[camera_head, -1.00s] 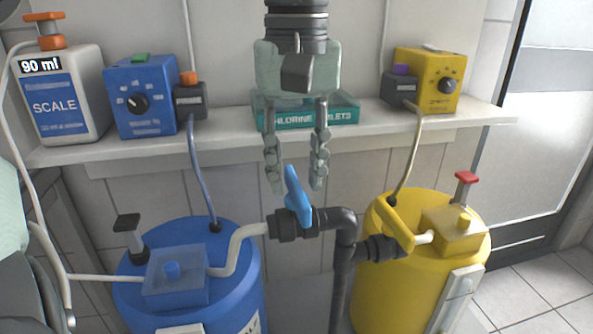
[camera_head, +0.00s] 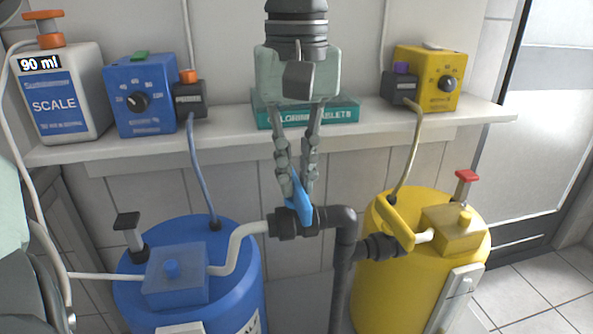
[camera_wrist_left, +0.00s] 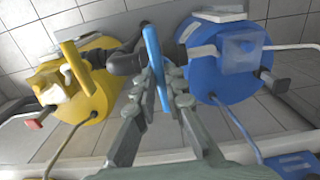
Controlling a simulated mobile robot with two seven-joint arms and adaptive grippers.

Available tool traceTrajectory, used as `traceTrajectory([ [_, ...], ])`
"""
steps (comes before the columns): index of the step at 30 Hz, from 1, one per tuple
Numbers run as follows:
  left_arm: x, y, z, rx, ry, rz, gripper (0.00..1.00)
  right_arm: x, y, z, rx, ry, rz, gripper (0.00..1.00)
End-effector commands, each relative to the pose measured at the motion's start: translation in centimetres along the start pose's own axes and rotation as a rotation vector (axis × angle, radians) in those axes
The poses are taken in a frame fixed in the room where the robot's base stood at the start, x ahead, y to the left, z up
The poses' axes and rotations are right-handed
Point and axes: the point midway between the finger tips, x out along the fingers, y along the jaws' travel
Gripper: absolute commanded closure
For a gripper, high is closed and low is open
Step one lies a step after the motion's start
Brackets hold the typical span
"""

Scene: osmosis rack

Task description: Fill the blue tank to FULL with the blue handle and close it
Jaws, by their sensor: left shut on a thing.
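The blue handle (camera_head: 299,200) sits on a dark pipe valve between the two tanks and points upward, slightly tilted. My left gripper (camera_head: 297,185) comes down from above and is shut on the blue handle. In the left wrist view the blue handle (camera_wrist_left: 155,65) stands between the fingertips (camera_wrist_left: 160,82). The blue tank (camera_head: 225,262) stands at the lower left, with a translucent blue box and a black knob on its lid. Its level marking is not readable. My right gripper is not in view.
The yellow tank (camera_head: 385,290) with a yellow handle (camera_head: 394,222) stands at the right. A shelf (camera_head: 225,138) above holds a SCALE bottle (camera_head: 58,95) reading 90 ml, a blue pump (camera_head: 140,97), a teal tablet box (camera_head: 340,110) and a yellow pump (camera_head: 430,80).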

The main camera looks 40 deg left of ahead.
Motion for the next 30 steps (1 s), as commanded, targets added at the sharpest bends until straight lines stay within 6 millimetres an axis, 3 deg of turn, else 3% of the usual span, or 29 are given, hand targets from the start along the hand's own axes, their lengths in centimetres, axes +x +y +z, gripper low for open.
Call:
traceTrajectory([
  [2,0.0,0.0,0.0,-0.021,0.001,0.001,1.00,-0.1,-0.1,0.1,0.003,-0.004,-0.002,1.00],
  [12,0.1,0.0,0.0,-0.238,0.004,0.001,1.00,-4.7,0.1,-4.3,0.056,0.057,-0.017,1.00],
  [30,0.1,0.1,0.0,-0.809,0.002,0.002,1.00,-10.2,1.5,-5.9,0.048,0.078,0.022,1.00],
])
